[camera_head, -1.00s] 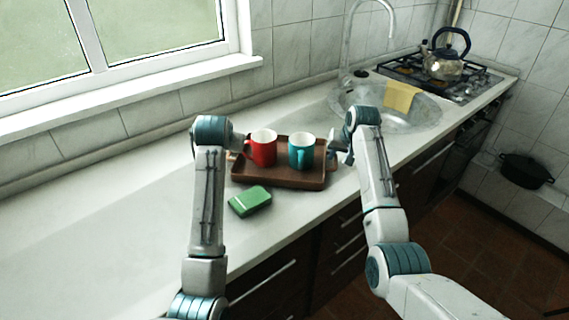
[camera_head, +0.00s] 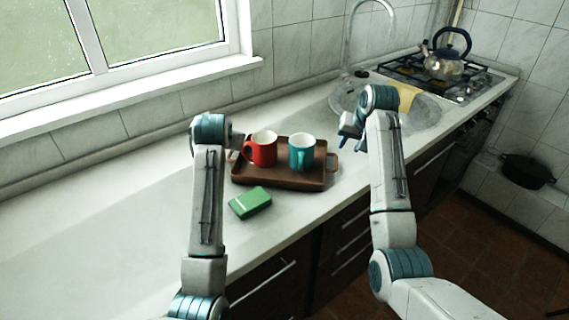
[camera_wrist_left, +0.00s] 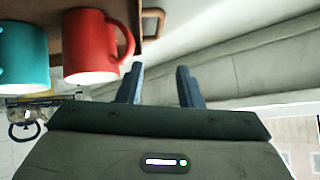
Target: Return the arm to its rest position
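The right gripper (camera_head: 349,144) hangs in the air above and right of the brown tray (camera_head: 280,182), apart from it, with its fingers spread and empty. The tray's right handle (camera_head: 333,163) is bare. The left gripper is near the tray's left end, mostly hidden behind its own wrist in the head view. In the left wrist view the left gripper (camera_wrist_left: 162,88) has two dark fingers apart with nothing between them, close to the tray's left handle (camera_wrist_left: 153,20). A red mug (camera_head: 262,152) and a teal mug (camera_head: 302,153) stand upright on the tray.
A green box-shaped item (camera_head: 250,202) lies on the counter in front of the tray. The sink (camera_head: 425,112) with a yellow cloth (camera_head: 408,95) is behind the right arm. A kettle (camera_head: 445,64) stands on the stove. The left counter is clear.

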